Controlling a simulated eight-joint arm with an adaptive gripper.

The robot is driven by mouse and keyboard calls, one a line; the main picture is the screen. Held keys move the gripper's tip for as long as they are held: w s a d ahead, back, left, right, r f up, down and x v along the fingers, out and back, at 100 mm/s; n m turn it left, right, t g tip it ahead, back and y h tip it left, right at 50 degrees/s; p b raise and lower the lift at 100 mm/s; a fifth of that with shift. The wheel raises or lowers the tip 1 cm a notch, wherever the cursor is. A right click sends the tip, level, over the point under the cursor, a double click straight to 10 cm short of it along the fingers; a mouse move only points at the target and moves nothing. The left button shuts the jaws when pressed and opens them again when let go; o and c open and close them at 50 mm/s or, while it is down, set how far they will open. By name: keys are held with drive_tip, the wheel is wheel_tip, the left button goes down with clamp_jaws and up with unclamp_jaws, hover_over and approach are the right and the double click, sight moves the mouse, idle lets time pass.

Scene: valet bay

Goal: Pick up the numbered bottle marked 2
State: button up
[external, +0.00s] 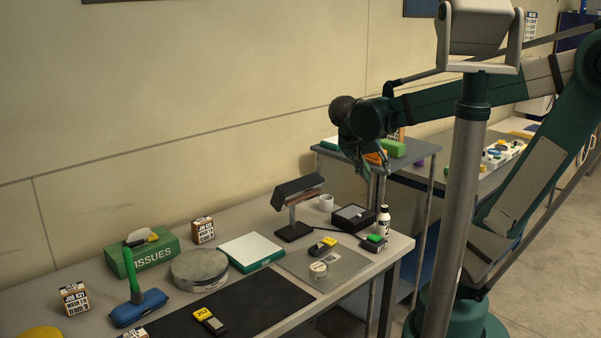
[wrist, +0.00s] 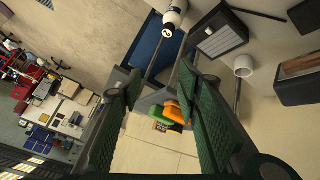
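The bottle (external: 383,220) is small and white with a black band and dark cap. It stands upright near the right end of the long table, behind a small dark device with a green top. In the wrist view the bottle (wrist: 173,18) shows at the top edge, with a "2" on a dark round mark. My gripper (external: 366,170) is in the air above and behind the table's right end, well apart from the bottle. In the wrist view its two green-padded fingers (wrist: 158,85) are spread wide with nothing between them.
A black box (external: 353,217), a white cup (external: 326,203) and a desk lamp (external: 297,205) stand left of the bottle. The dark device (external: 373,243) is close in front of it. A side table (external: 420,150) with green and orange items lies behind. Clear air surrounds the bottle's top.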

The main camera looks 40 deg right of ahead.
sight(386, 208)
drive_tip(key=d+r+m+g+h+b, duration=0.3)
drive_tip(key=d+r+m+g+h, duration=0.15)
drive_tip(key=m, duration=0.55)
wheel_tip(386, 208, down, 20)
drive_tip(key=shift+w+d+r, duration=0.1)
drive_tip(key=shift+w+r, duration=0.05)
drive_tip(key=shift+r, duration=0.1)
drive_tip(key=shift+h, duration=0.25)
drive_tip(key=shift+b+x, duration=0.3)
drive_tip(key=shift+x, duration=1.05)
drive_tip(key=shift+b+x, duration=0.8)
drive_tip(key=shift+x, duration=1.75)
drive_tip(key=shift+f, duration=0.1)
drive_tip(key=shift+c, duration=0.5)
